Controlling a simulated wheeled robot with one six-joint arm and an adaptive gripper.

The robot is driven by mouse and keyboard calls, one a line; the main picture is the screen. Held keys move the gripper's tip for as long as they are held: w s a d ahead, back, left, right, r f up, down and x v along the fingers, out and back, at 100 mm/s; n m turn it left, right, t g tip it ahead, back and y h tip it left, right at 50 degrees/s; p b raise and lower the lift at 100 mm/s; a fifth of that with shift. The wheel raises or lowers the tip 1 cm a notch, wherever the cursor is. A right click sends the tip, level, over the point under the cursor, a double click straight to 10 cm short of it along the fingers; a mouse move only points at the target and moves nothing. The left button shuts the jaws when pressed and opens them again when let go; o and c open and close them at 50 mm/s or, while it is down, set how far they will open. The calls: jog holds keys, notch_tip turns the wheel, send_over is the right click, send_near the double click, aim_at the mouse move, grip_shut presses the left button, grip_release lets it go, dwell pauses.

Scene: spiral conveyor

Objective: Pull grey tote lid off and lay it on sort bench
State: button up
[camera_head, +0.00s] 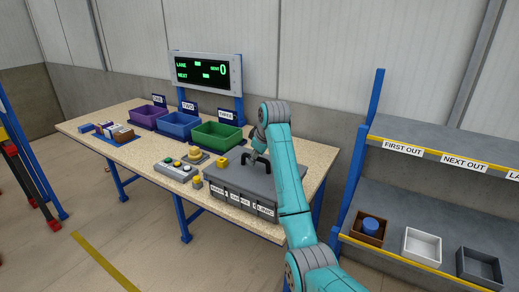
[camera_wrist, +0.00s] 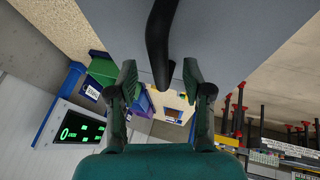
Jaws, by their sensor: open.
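The grey tote (camera_head: 225,203) sits closed on the front right of the speckled sort bench (camera_head: 135,160). Its grey lid (camera_head: 226,177) is on top and also fills the upper wrist view (camera_wrist: 240,30). My gripper (camera_head: 257,155) is low over the lid's back right part. In the wrist view my gripper (camera_wrist: 160,68) is open. The lid's black handle (camera_wrist: 160,35) reaches down between the two fingertips, with space visible on both sides. In the head view, the handle and fingers are hard to tell apart, and my arm hides the tote's right side.
Purple (camera_head: 149,117), blue (camera_head: 181,126) and green (camera_head: 216,135) bins stand along the bench's back. A button panel (camera_head: 178,168) lies left of the tote. A shelf (camera_head: 420,195) with small boxes stands at right. Bare bench shows at front left.

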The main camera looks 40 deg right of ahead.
jog(key=shift+x, duration=1.05)
grip_shut()
